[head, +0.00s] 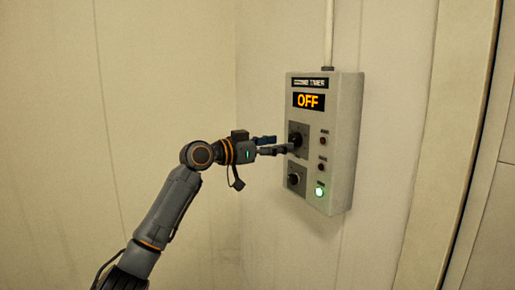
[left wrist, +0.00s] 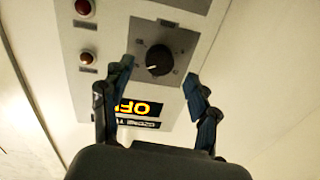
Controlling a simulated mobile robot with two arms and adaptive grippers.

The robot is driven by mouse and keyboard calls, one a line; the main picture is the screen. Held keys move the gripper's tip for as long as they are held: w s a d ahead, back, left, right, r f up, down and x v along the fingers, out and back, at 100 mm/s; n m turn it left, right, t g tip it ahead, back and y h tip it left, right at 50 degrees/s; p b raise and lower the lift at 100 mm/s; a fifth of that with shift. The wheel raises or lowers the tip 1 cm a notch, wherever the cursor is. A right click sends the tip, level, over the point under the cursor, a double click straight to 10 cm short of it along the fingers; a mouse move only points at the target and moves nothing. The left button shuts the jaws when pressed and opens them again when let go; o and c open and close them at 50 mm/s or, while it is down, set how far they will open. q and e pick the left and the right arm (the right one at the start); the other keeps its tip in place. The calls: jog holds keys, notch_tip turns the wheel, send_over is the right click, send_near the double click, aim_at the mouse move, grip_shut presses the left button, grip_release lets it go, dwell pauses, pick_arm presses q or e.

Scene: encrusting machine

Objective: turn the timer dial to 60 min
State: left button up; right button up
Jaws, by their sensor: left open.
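The timer box (head: 345,140) is a light grey panel on the wall, with an orange display (head: 309,101) reading OFF. The black timer dial (head: 296,139) is below the display, partly hidden by my fingers. In the left wrist view the picture is turned over, and the dial (left wrist: 159,60) shows a pale pointer line. My left gripper (head: 277,145) is open in front of the dial. In the wrist view its two blue-tipped fingers (left wrist: 160,88) stand apart on either side of the dial, without visible contact. My right gripper is not in view.
A second, smaller knob (head: 295,179) sits below the dial. Two dark red lamps (head: 323,141) and a lit green lamp (head: 320,191) line the right side. A conduit (head: 329,35) rises from the box. A door edge (head: 460,150) is at right.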

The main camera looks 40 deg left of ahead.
pick_arm(q)
jog(key=v, duration=0.8)
jog(key=shift+s+a, duration=0.15)
jog(key=shift+s, duration=0.2)
